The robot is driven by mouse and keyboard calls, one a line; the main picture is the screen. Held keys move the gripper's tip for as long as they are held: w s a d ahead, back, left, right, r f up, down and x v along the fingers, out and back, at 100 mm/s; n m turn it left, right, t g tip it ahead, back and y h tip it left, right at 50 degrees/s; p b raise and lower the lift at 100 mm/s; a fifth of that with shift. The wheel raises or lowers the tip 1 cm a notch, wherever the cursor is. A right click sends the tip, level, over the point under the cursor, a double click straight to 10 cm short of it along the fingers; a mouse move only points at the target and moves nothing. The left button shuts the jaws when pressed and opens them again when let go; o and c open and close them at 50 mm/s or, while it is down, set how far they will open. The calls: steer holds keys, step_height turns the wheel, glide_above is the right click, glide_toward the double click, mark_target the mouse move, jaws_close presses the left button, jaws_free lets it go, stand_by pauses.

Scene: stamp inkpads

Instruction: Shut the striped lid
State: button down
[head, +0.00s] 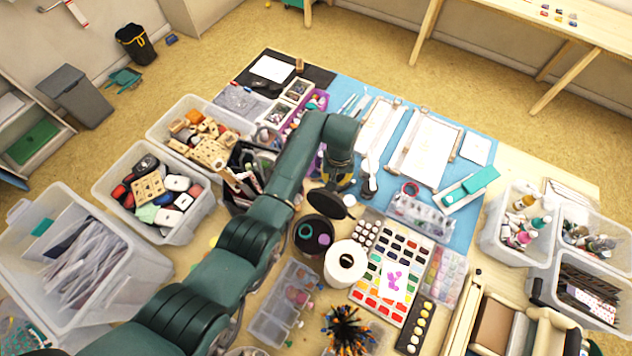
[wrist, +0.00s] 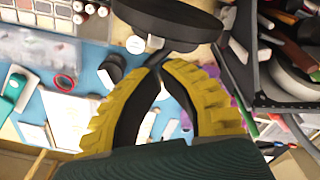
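A dark round lid (head: 326,204) stands raised and tilted at the back of a dark round container (head: 305,246). The container is open, with purple and teal items inside. I see no stripes on the lid from here. In the wrist view the lid (wrist: 175,22) is a black disc at the top, with a small tab below it. My gripper (head: 341,184) is just behind the lid in the head view. In the wrist view its yellow fingers (wrist: 158,66) meet at the tips, close to the tab, with nothing visible between them. I cannot tell whether they touch the lid.
A white roll (head: 346,264) stands right beside the container. A clear divided box (head: 283,303) lies in front, and paint palettes (head: 395,280) lie to the right. A dark bin of tools (head: 240,180) stands to the left. The table is crowded.

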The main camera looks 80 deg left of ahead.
steer(key=f+b, duration=0.1)
steer(key=f, duration=0.1)
steer(key=f+b, duration=0.1)
steer(key=f, duration=0.1)
steer(key=shift+s+d+f, duration=0.2)
steer(key=shift+f, duration=0.2)
steer(key=shift+s+d+f+p, duration=0.2)
steer(key=shift+s+d+p, duration=0.6)
steer(key=shift+p, duration=0.45)
steer(key=shift+s+d+f+p, duration=0.15)
steer(key=shift+s+d+p, duration=0.65)
steer(key=shift+p, duration=0.45)
steer(key=shift+s+d+f+p, duration=0.55)
steer(key=shift+s+d+p, duration=1.4)
steer(key=shift+d+p, duration=0.6)
step_height(320, 180, up, 8)
steer(key=p, duration=0.7)
glide_above(326, 203)
steer(key=s+d, duration=0.4)
steer(key=shift+d, duration=0.2)
steer(key=shift+f, duration=0.1)
